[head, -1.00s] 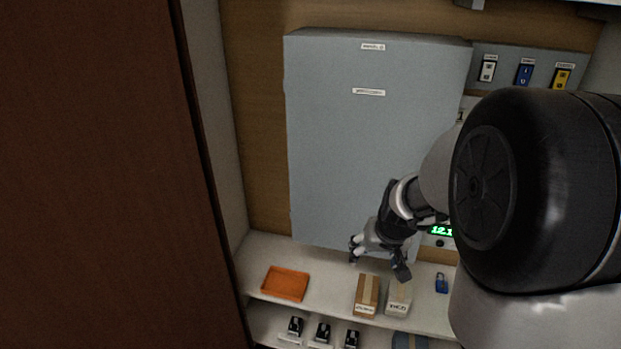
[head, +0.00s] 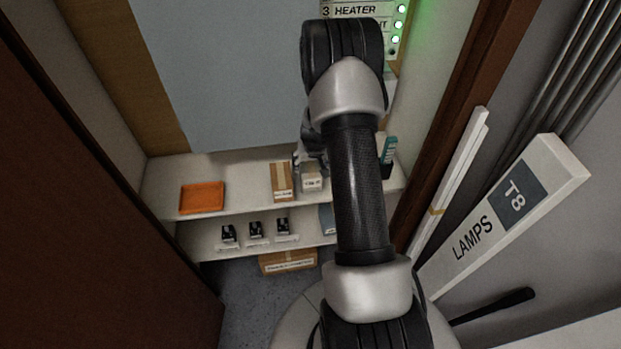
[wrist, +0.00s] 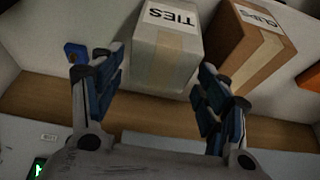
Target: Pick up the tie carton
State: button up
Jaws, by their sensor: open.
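The tie carton (wrist: 166,48) is a pale box with a tan tape strip and a label reading TIES. In the wrist view it stands on the white shelf, between and just beyond the fingertips of my open gripper (wrist: 158,85). My fingers sit on either side of its near end, with no clear contact visible. In the head view the tie carton (head: 312,181) stands on the upper shelf, with my gripper (head: 310,160) just behind it, partly hidden by my arm.
A brown carton (wrist: 252,45) stands close beside the tie carton. A blue item (wrist: 76,53) lies on the other side. The head view shows an orange tray (head: 202,198) on the upper shelf (head: 240,178) and several dark devices (head: 256,230) below. Bare shelf lies between tray and brown carton.

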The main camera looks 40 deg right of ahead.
jog(key=x, duration=0.2)
jog(key=shift+w+d+f, duration=0.1)
jog(key=shift+w+f, duration=0.1)
jog(key=shift+f, duration=0.1)
jog(key=x, duration=0.1)
jog(key=b+x, duration=0.1)
jog(key=x, duration=0.1)
jog(key=b+x, duration=0.1)
jog(key=shift+s+f, duration=0.2)
jog(key=shift+f, duration=0.3)
jog(key=shift+w+f, duration=0.15)
jog(key=shift+f, duration=0.05)
jog(key=shift+c, duration=0.5)
jog(key=c, duration=0.7)
